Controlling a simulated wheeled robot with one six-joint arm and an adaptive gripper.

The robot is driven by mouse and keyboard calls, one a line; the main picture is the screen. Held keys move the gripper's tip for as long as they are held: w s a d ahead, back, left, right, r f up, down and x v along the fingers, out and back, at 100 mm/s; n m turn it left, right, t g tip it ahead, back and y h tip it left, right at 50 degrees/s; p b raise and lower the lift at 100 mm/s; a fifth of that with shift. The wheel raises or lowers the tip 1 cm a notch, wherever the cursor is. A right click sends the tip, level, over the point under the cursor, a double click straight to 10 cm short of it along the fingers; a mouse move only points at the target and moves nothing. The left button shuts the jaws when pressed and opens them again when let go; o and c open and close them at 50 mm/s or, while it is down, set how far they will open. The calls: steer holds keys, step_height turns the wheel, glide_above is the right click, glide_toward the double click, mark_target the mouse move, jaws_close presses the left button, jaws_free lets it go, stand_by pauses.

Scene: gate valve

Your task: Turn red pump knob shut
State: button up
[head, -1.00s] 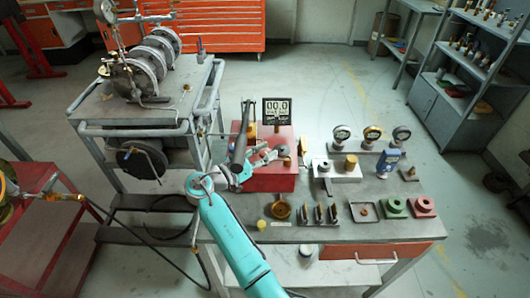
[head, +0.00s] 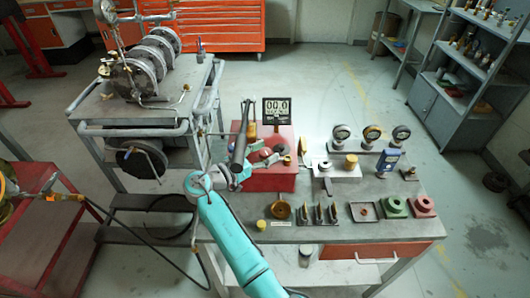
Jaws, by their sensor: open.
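The red pump (head: 262,181) is a boxy red block on the grey workbench, with a brass fitting at its right side. A long dark lever (head: 240,132) stands up at its left. A small reddish round part (head: 265,153) on its top looks like the knob, partly hidden by my gripper. My teal arm reaches in from the bottom. My gripper (head: 263,160) is open, small in view, over the pump's top beside this part. I cannot tell whether its fingers touch the part or are around it.
Several small fittings line the bench front. A cart with a flanged valve assembly (head: 145,65) stands at the left.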

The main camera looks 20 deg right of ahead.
steer(key=v, duration=1.2)
